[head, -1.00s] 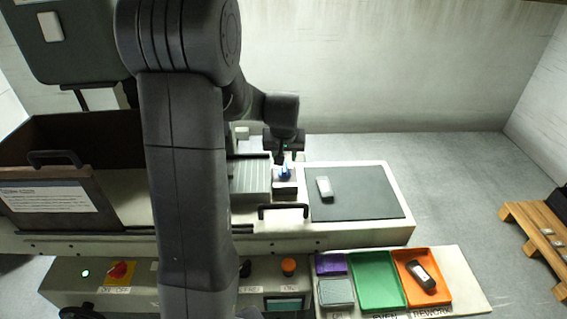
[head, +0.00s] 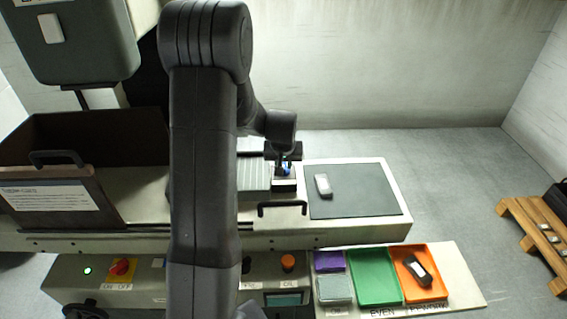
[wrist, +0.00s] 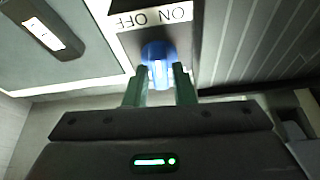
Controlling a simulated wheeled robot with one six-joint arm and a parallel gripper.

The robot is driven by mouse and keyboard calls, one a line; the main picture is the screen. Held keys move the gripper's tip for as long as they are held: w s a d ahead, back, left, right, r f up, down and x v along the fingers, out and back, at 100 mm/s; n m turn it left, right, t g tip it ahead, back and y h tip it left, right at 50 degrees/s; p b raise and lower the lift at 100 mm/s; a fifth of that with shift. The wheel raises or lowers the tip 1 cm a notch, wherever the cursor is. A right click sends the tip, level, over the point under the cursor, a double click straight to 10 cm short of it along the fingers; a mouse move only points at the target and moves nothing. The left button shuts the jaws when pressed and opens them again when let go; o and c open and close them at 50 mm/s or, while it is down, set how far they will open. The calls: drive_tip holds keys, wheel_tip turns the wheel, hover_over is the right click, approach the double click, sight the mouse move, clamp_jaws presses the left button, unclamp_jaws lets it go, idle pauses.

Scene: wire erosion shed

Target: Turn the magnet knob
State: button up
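The magnet knob (wrist: 158,56) is blue with a raised grip bar. It sits on a grey block marked ON and OFF, and that label (wrist: 154,18) is upside down in the wrist view. In the head view the knob (head: 285,172) is small and partly covered by my gripper (head: 283,164). My gripper's two green fingers (wrist: 160,82) stand on either side of the knob's bar, with narrow gaps visible beside it. The gripper looks open around the bar. Contact with the knob is too fine to tell.
A grey ribbed plate (head: 254,178) lies left of the knob block. A black handle (head: 282,206) is in front. Green (head: 375,282) and orange (head: 440,282) trays stand nearer.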

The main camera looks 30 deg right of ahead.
clamp_jaws()
drive_tip(key=shift+f+m+b, duration=0.1)
drive_tip(key=shift+m+b, duration=0.2)
drive_tip(key=shift+b, duration=0.1)
drive_tip(key=m+b, duration=0.1)
drive_tip(key=b, duration=0.1)
drive_tip(key=m+h+b, duration=0.1)
drive_tip(key=b, duration=0.1)
drive_tip(key=m+b, duration=0.1)
drive_tip(key=b, duration=0.1)
drive_tip(key=shift+w+a+f+m+g, duration=0.1)
drive_tip(key=shift+f+m+g, duration=0.2)
drive_tip(key=shift+g, duration=0.1)
drive_tip(key=m+b, duration=0.2)
drive_tip(key=b, duration=0.1)
drive_tip(key=shift+r+g+h, duration=0.15)
drive_tip(key=shift+g+h, duration=0.25)
drive_tip(key=shift+r+m+g+b, duration=0.2)
drive_tip(key=shift+m+g+b, duration=0.2)
drive_tip(key=shift+m+b, duration=0.7)
drive_tip(key=shift+r, duration=0.1)
drive_tip(key=shift+o, duration=2.1)
unclamp_jaws()
